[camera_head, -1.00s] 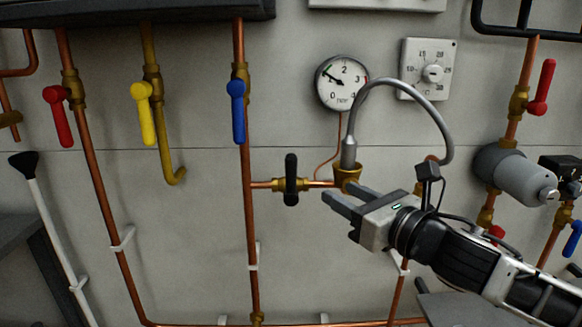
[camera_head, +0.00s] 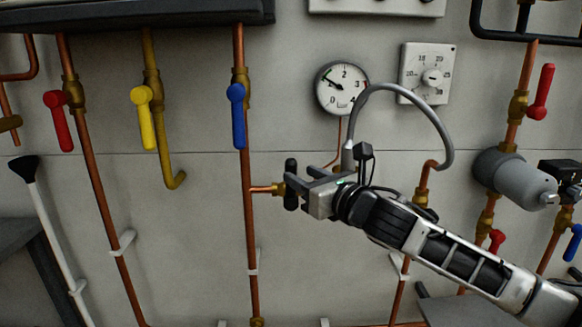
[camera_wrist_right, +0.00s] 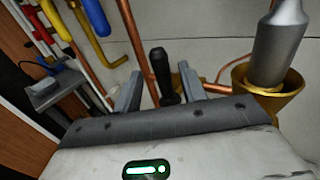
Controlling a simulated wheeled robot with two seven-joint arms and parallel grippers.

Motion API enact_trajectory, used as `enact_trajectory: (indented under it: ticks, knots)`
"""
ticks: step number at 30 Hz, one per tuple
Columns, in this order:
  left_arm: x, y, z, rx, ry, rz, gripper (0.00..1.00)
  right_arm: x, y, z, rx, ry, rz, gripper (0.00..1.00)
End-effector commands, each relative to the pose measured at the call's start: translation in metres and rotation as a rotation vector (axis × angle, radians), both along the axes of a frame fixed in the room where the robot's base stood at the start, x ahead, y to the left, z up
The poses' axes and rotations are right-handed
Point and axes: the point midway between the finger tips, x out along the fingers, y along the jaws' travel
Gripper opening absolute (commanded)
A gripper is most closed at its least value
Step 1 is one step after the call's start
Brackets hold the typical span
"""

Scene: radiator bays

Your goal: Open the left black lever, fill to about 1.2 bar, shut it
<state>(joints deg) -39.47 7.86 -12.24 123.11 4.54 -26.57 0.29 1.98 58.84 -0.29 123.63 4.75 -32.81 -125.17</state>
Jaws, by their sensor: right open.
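The black lever (camera_head: 290,201) stands upright, crosswise to a short horizontal copper pipe. In the wrist view the lever (camera_wrist_right: 164,72) shows between my right gripper's two fingers. My right gripper (camera_head: 300,179) is open, its fingers at the lever and partly covering it; I cannot tell whether they touch it. The pressure gauge (camera_head: 342,88) is round and white above; its needle points to the upper left, near 1, but the exact value is too small to read. The grey filling hose (camera_head: 431,112) ends at a brass cup, seen in the wrist view (camera_wrist_right: 262,96). My left gripper is not in view.
Red (camera_head: 58,120), yellow (camera_head: 143,116) and blue (camera_head: 237,115) levers hang on pipes at the left. A thermostat dial (camera_head: 427,73) is beside the gauge. A grey cylinder (camera_head: 516,178) and another red lever (camera_head: 542,92) are at the right.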

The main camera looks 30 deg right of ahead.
Motion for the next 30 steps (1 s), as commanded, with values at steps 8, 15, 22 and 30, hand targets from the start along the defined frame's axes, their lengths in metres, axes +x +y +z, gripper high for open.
enact_trajectory:
  ticks: [8,15,22,30]
  knots:
    - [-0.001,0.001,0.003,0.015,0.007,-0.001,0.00,0.037,0.000,0.002,0.005,-0.002,-0.002,0.41]
    - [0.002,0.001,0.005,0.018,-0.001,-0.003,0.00,0.049,0.002,0.000,0.002,0.000,0.000,0.41]
    - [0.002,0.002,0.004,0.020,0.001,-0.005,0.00,0.050,0.002,-0.001,0.002,0.000,0.000,0.41]
    - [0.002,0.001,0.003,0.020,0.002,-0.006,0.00,0.049,0.002,0.000,0.001,0.000,0.000,0.00]
